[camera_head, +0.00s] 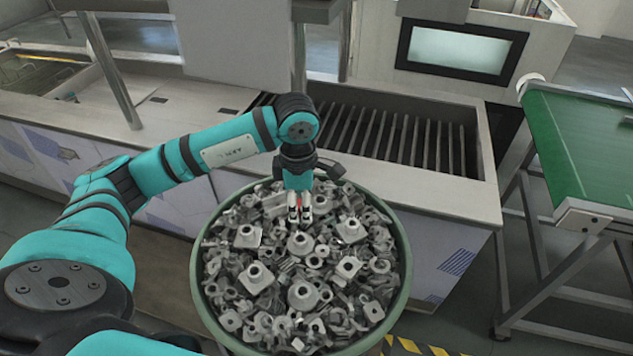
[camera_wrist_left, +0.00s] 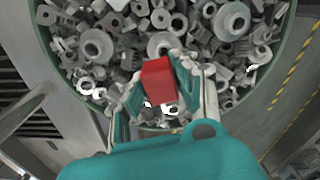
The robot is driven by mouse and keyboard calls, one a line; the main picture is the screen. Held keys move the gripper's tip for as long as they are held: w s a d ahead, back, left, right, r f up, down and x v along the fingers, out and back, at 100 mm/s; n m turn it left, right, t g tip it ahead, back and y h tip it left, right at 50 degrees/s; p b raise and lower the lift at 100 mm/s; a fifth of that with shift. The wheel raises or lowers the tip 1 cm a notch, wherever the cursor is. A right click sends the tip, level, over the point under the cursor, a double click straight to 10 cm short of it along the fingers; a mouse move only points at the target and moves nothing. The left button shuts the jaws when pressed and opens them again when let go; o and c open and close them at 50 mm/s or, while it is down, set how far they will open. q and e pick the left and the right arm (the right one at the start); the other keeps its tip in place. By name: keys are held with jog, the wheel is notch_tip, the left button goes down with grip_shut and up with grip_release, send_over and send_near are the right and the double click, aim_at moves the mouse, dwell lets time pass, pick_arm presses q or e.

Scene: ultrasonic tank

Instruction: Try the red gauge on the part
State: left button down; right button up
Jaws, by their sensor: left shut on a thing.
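The red gauge (camera_wrist_left: 159,82) is a small red block held between the two fingers of my left gripper (camera_wrist_left: 163,98), seen in the left wrist view. In the head view my left gripper (camera_head: 300,210) points down over the far half of a round green bin full of grey metal parts, and only a sliver of red shows between its fingers. Many grey parts (camera_head: 301,243) lie loose in the bin, several with a flange and a raised round boss. I cannot tell which one is the task's part, or whether the gauge touches any. My right gripper is not in view.
The green bin's rim (camera_head: 402,262) surrounds the parts. Behind it stands a metal tank with a slatted opening (camera_head: 385,135). A green conveyor (camera_head: 580,140) on a metal frame is at the right. Yellow-black floor tape (camera_head: 420,347) runs near the bin.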

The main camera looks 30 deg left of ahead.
aim_at(300, 221)
pick_arm(q)
jog(key=shift+s+f+b, duration=0.55)
jog(key=shift+s+f, duration=0.15)
jog(key=f, duration=0.1)
jog(key=f+b, duration=0.1)
jog(key=f, duration=0.1)
jog(key=f+b, duration=0.1)
jog(key=shift+w+f, duration=0.15)
jog(key=shift+w, duration=0.1)
jog(key=shift+f, duration=0.1)
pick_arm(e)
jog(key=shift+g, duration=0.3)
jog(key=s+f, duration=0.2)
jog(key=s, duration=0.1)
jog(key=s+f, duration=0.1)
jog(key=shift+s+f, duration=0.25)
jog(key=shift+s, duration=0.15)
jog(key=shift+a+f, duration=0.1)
pick_arm(q)
jog(key=shift+b, duration=0.3)
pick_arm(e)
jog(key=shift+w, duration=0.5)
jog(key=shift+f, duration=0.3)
